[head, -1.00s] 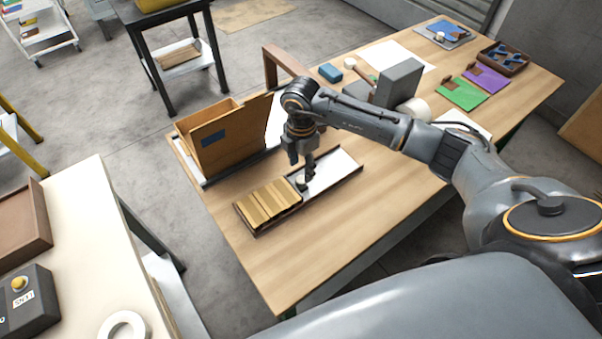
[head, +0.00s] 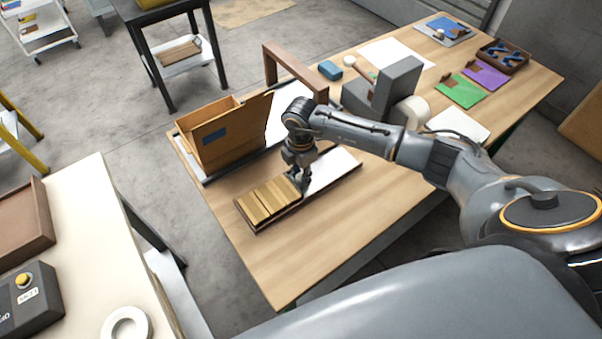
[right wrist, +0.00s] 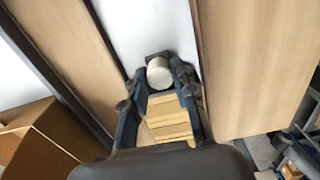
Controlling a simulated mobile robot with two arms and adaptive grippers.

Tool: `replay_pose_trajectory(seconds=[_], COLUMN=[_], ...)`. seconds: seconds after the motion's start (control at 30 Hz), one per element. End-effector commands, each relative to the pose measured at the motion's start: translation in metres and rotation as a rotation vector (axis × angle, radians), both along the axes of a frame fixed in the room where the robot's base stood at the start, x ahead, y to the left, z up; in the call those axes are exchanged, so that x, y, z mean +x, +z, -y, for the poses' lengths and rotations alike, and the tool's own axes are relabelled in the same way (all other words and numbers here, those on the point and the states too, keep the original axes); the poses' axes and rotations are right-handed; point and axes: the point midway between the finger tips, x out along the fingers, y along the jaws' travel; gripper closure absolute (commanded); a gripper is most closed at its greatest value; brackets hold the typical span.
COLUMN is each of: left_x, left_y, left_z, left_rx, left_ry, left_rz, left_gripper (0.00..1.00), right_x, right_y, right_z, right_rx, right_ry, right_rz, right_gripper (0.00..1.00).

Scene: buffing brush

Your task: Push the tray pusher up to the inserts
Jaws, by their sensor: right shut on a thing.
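The narrow tray (head: 338,166) lies on the wooden table, with a dark rim and a pale, bare floor at its right part. Several tan wooden inserts (head: 264,203) stand in its left end; they also show between the fingers in the right wrist view (right wrist: 168,118). My right gripper (head: 303,184) is down at the tray, beside the inserts. It is shut on the tray pusher's pale round knob (right wrist: 159,73), which sits between the fingertips over a dark base. The fingers hide most of the pusher, and I cannot tell whether it touches the inserts. My left gripper is out of view.
A wooden box (head: 222,134) with a blue label stands behind the tray. A brown arch (head: 296,68) and a grey block (head: 397,84) stand farther back. The table right of the tray is clear. A cream bench (head: 85,245) is at the left.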

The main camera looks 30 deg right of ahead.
Motion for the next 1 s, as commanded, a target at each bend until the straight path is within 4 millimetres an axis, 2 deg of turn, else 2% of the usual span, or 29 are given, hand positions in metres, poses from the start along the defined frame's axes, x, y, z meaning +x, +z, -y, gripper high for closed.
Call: replay_pose_trajectory(seconds=[0.27,0.47,0.5,0.57,0.6,0.87,1.0], left_x=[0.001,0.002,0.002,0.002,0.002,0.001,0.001], left_y=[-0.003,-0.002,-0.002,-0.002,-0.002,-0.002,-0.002], left_z=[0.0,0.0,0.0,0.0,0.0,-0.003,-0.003], left_rx=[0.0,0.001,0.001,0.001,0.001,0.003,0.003], left_ry=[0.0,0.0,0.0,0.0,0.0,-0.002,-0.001], left_rz=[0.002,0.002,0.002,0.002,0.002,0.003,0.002], left_gripper=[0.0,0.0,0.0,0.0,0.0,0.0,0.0], right_x=[0.001,0.001,0.001,0.001,0.001,0.001,0.002], right_y=[-0.001,0.0,0.0,0.0,0.0,0.001,0.01], right_z=[0.009,0.008,0.008,0.008,0.008,0.007,0.007], right_rx=[-0.001,0.0,0.0,0.0,0.0,0.0,0.001], right_ry=[-0.001,0.0,0.0,0.0,-0.001,0.0,0.0], right_rz=[0.0,0.0,0.0,0.0,0.0,0.0,0.003], right_gripper=[1.0,1.0,0.65,0.53,0.5,0.5,0.5])
